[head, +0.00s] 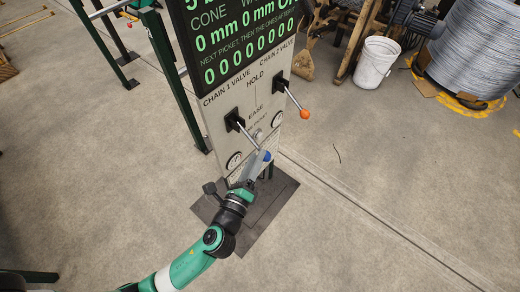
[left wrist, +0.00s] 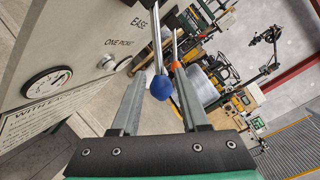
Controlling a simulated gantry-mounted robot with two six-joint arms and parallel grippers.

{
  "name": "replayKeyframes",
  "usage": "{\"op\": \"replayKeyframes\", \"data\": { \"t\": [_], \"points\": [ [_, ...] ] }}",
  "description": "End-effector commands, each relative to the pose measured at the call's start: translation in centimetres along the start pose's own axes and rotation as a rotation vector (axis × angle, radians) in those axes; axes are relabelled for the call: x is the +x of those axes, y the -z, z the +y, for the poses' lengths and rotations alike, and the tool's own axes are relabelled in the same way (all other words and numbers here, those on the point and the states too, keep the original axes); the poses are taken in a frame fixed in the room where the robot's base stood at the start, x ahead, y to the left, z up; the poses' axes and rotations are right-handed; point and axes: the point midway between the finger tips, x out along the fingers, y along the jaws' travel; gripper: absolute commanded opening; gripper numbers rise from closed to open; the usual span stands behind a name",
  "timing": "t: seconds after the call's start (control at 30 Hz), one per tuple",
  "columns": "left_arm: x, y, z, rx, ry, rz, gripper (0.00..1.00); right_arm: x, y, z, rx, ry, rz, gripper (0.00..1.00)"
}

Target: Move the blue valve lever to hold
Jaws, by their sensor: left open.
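The blue-knobbed valve lever (head: 248,137) juts out from its black mount under the CHAIN 1 VALVE label on the control panel (head: 218,122). It slants down and right to the blue knob (head: 267,156). My left gripper (head: 261,166) is at the knob, reaching up from below. In the left wrist view the blue knob (left wrist: 161,88) shows between the two spread fingers (left wrist: 160,90), with a gap on each side. The gripper is open. The panel reads HOLD at the top, EASE below it and ONE PICKET lowest. My right gripper is not in view.
An orange-knobbed lever (head: 305,114) sticks out to the right under CHAIN 2 VALVE. Two round gauges, one at left (head: 234,160) and one at right (head: 277,119), sit low on the panel. A white bucket (head: 376,62) stands farther back. The floor around is mostly clear.

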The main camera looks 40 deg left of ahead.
Motion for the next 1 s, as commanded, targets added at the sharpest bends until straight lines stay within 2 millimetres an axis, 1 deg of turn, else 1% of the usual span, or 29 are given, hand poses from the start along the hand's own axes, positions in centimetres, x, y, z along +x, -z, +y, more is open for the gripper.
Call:
{"op": "replayKeyframes", "data": {
  "t": [0.03, 0.1, 0.2, 0.33, 0.53, 0.67, 0.7, 0.77, 0.8, 1.0],
  "points": [
    [1.1, -0.1, 0.1, -0.001, 0.000, -0.005, 0.45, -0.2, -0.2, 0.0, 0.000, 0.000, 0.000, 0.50],
    [2.2, 0.0, 0.1, 0.000, 0.000, -0.004, 0.45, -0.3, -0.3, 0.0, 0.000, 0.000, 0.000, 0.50],
    [3.4, 0.0, 0.1, 0.001, 0.000, -0.002, 0.45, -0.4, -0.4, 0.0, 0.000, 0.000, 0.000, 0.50],
    [3.9, 0.0, 0.0, 0.000, 0.000, -0.001, 0.45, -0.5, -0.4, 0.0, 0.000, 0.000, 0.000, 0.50],
    [3.9, 0.0, 0.0, 0.001, 0.000, 0.000, 0.45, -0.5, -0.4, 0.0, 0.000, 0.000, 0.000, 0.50],
    [3.9, 0.0, 0.0, 0.001, 0.000, 0.000, 0.21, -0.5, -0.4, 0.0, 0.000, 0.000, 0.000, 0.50],
    [3.9, 0.0, 0.0, 0.000, 0.000, 0.000, 0.14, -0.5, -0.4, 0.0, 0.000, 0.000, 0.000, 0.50],
    [3.9, 0.0, 0.0, 0.000, 0.000, 0.000, 0.03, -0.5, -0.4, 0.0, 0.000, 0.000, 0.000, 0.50],
    [3.9, 0.0, 0.0, 0.000, 0.000, 0.000, 0.00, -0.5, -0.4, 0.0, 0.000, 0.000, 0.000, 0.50],
    [3.9, 0.0, 0.0, 0.000, 0.000, 0.000, 0.00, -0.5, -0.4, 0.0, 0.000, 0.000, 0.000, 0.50]
  ]
}}
